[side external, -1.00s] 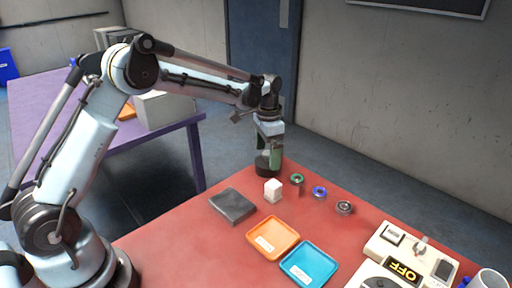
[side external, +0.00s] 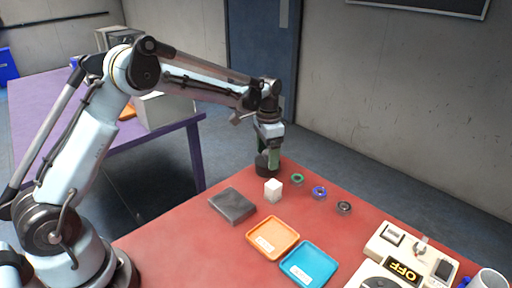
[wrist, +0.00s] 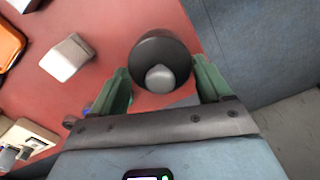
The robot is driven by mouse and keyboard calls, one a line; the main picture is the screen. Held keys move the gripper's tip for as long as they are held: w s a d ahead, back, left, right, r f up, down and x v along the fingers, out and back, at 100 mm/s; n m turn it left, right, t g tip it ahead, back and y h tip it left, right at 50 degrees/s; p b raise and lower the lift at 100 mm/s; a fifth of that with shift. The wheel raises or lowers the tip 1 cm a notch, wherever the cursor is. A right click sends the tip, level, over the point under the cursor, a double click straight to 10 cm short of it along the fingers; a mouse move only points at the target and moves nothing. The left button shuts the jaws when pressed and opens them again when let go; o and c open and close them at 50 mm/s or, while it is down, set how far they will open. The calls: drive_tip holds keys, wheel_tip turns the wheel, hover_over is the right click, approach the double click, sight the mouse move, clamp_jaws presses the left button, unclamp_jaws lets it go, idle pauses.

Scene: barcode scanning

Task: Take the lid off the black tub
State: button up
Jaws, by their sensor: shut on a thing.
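The black tub (side external: 266,166) stands upright near the far corner of the red table. In the wrist view its round dark lid (wrist: 149,49) shows from above, with a grey rounded knob (wrist: 160,79) on it. My gripper (side external: 269,156) points down over the tub. The exact contact is hard to see. I cannot see a gap between the lid and the tub. The tub's body is mostly hidden below the lid in the wrist view.
A white block (side external: 273,190) and a dark grey slab (side external: 232,206) are near the tub. Several small rings, one of them green (side external: 297,179), lie to the right. An orange tray (side external: 273,251), a blue tray (side external: 309,274) and a cream device (side external: 385,240) are nearer the front.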

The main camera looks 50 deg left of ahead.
drive_tip(key=r, duration=0.4)
drive_tip(key=shift+s+d+r, duration=0.15)
drive_tip(key=shift+d+r, duration=0.05)
drive_tip(key=shift+d, duration=0.1)
drive_tip(key=s+d+r, duration=0.5)
drive_tip(key=d+r, duration=0.1)
drive_tip(key=d, duration=0.3)
drive_tip(key=s+d+f, duration=0.1)
drive_tip(key=s+d, duration=0.4)
drive_tip(key=d, duration=0.3)
drive_tip(key=s+d+f, duration=0.2)
drive_tip(key=s+d, duration=0.3)
drive_tip(key=d, duration=0.3)
hover_over(303, 217)
wheel_tip(303, 217, down, 6)
drive_tip(key=shift+a+f, duration=0.1)
drive_tip(key=shift+f, duration=2.1)
drive_tip(key=o, duration=1)
drive_tip(key=shift+f, duration=0.1)
